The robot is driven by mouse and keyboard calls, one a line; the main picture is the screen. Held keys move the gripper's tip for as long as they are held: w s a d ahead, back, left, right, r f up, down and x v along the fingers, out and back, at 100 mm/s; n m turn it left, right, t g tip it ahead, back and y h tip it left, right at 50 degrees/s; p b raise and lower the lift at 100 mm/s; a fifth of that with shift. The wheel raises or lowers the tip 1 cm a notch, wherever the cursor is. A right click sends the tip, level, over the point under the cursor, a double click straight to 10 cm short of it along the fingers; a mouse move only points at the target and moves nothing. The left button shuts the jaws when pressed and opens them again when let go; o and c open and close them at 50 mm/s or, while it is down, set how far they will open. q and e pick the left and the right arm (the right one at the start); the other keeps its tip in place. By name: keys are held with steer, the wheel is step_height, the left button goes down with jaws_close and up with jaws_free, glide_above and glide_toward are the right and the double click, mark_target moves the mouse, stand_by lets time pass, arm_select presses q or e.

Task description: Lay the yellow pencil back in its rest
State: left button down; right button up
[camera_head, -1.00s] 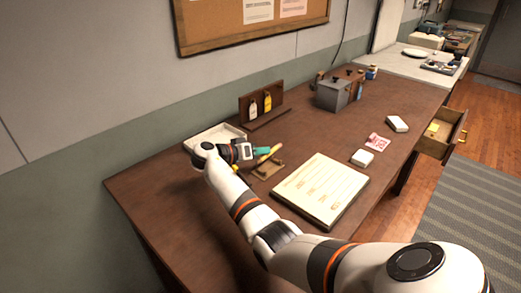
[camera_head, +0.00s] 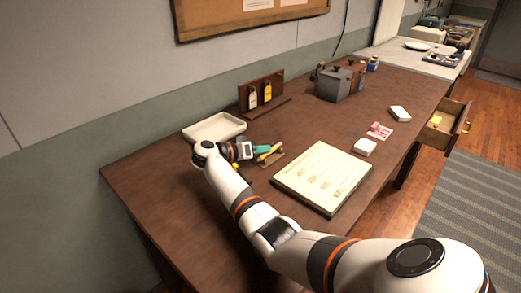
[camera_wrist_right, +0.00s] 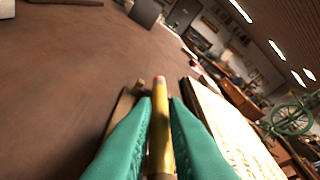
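My right gripper (camera_head: 265,149) has teal fingers, and the yellow pencil (camera_head: 270,152) sticks out past their tips. In the right wrist view the pencil (camera_wrist_right: 160,105) lies between the fingers (camera_wrist_right: 160,125), pointing away with its pinkish end outermost. Both fingers appear to press on its sides. The small brown wooden rest (camera_head: 274,161) is just under and beside the pencil; in the wrist view the rest (camera_wrist_right: 125,108) shows left of it, partly hidden by a finger. I cannot tell whether pencil and rest touch. My left gripper is not in view.
A cream board (camera_head: 322,178) lies close to the right of the rest. A white tray (camera_head: 214,127) stands behind my right wrist. A wooden rack (camera_head: 262,92) with small bottles and a grey box (camera_head: 333,86) stand farther back. The table's front left is clear.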

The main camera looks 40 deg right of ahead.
steer(key=shift+o, duration=1.4)
steer(key=shift+s+a+f, duration=0.1)
steer(key=shift+s+f, duration=0.1)
steer(key=shift+f, duration=0.15)
steer(key=shift+o, duration=0.4)
steer(key=shift+s, duration=0.15)
steer(key=shift+a, duration=0.45)
steer(key=v, duration=0.3)
steer(key=b+v, duration=0.1)
steer(key=v, duration=0.6)
steer(key=shift+w+r+b, duration=0.3)
steer(key=shift+b, duration=0.05)
steer(key=shift+a+r, duration=0.15)
steer(key=shift+a, duration=0.1)
steer(key=shift+a+r, duration=0.2)
steer(key=shift+r, duration=0.05)
